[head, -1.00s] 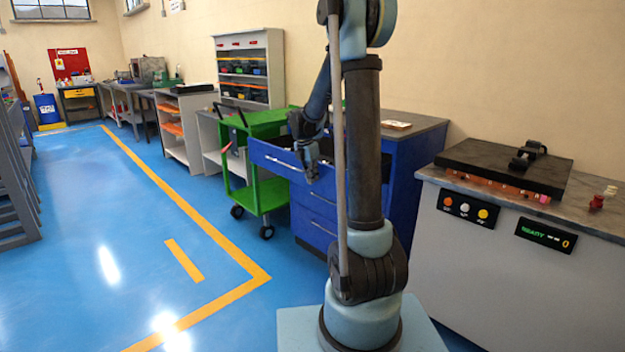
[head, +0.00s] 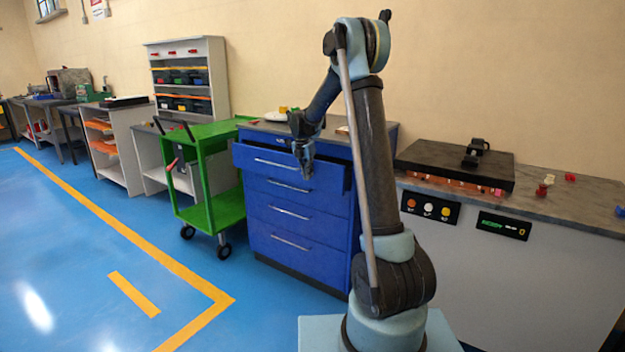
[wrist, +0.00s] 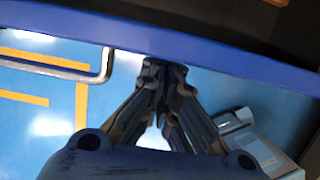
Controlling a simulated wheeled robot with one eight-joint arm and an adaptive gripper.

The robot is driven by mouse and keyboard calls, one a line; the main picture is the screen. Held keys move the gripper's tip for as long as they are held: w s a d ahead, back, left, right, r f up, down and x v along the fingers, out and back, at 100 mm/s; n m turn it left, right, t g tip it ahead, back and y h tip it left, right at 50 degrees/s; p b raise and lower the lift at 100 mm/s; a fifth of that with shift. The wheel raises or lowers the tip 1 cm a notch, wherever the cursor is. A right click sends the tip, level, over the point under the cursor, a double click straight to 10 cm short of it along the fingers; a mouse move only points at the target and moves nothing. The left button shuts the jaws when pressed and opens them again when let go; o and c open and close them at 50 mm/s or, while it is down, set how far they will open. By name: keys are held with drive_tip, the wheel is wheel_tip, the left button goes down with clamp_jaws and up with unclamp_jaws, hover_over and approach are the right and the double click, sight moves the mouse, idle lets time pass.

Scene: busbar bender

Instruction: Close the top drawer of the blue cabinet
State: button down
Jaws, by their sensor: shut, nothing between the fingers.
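The blue cabinet (head: 290,243) stands right of the green cart in the head view. Its top drawer (head: 258,170) is pulled out, with a silver bar handle (head: 276,163) on its front; the drawers below look shut. My gripper (head: 304,174) is shut and empty, at the right part of the top drawer's front. In the wrist view the gripper tips (wrist: 165,64) are close to the drawer's blue front edge (wrist: 215,58), with the handle (wrist: 60,68) to their left. I cannot tell whether the tips touch the drawer front.
The green cart (head: 205,180) stands left of the cabinet. A grey workbench with a black plate (head: 450,168) and a button panel (head: 430,207) is at the right. The blue floor (head: 90,260) at the front left is clear.

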drive_tip(key=shift+w+d, duration=1)
drive_tip(key=shift+w, duration=0.25)
drive_tip(key=shift+s+a, duration=0.1)
drive_tip(key=s+a+r, duration=0.4)
drive_tip(key=s+r, duration=0.1)
drive_tip(key=r, duration=0.4)
drive_tip(key=t+h, duration=0.8)
approach(299, 177)
drive_tip(key=s+d+f, duration=0.2)
drive_tip(key=d+f, duration=0.1)
drive_tip(key=d, duration=0.1)
drive_tip(key=s+a+t+h, duration=0.1)
drive_tip(key=s+a+t, duration=0.2)
drive_tip(key=s+t, duration=0.1)
drive_tip(key=x, duration=0.9)
drive_tip(key=r+x, duration=0.1)
drive_tip(key=x, duration=0.3)
drive_tip(key=shift+w+d, duration=0.15)
drive_tip(key=shift+w, duration=0.1)
